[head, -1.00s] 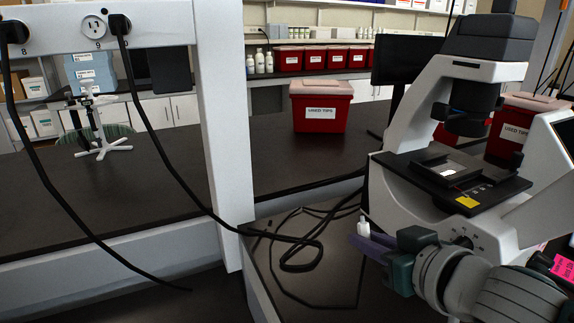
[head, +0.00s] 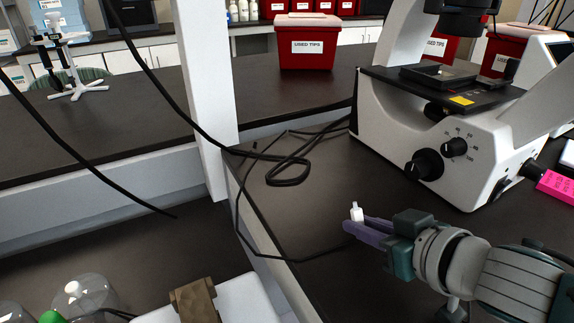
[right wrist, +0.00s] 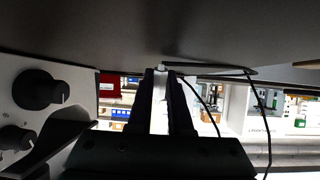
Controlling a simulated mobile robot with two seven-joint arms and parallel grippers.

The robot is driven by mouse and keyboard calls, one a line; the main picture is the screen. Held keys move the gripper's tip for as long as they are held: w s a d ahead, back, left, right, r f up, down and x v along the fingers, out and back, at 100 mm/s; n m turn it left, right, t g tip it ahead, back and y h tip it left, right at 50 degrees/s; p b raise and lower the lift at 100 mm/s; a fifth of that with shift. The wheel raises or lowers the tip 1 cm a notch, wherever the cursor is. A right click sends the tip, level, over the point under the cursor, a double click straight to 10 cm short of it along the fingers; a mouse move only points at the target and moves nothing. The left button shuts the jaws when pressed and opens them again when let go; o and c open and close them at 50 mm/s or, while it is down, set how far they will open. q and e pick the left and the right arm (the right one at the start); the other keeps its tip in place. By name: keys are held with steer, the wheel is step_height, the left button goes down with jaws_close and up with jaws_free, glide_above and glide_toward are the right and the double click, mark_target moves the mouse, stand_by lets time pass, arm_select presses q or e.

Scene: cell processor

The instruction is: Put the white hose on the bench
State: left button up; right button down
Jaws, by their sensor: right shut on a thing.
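My right gripper (head: 362,226), with purple fingers, is shut on a small white piece (head: 357,212), which I take to be the white hose. Only its short upright end sticks out above the fingertips. The gripper is over the dark bench (head: 310,225), in front and to the left of the microscope. I cannot tell whether the piece touches the bench top. In the right wrist view the two dark fingers (right wrist: 160,100) close around something pale, with a small white tip (right wrist: 161,68) at their ends. My left gripper is not in view.
The microscope (head: 395,140) stands behind the gripper, and a pink label (head: 556,188) is at the right. Black cables (head: 290,170) lie on the bench left of the gripper. A white post (head: 203,90) rises at the bench's left edge. Glass bottles (head: 80,295) are at lower left.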

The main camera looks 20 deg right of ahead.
steer(key=shift+f, duration=0.2)
steer(key=c, duration=0.8)
jaws_free()
steer(key=shift+o, duration=0.2)
steer(key=shift+s, duration=0.1)
steer(key=p+v, duration=0.2)
steer(key=v, duration=0.8)
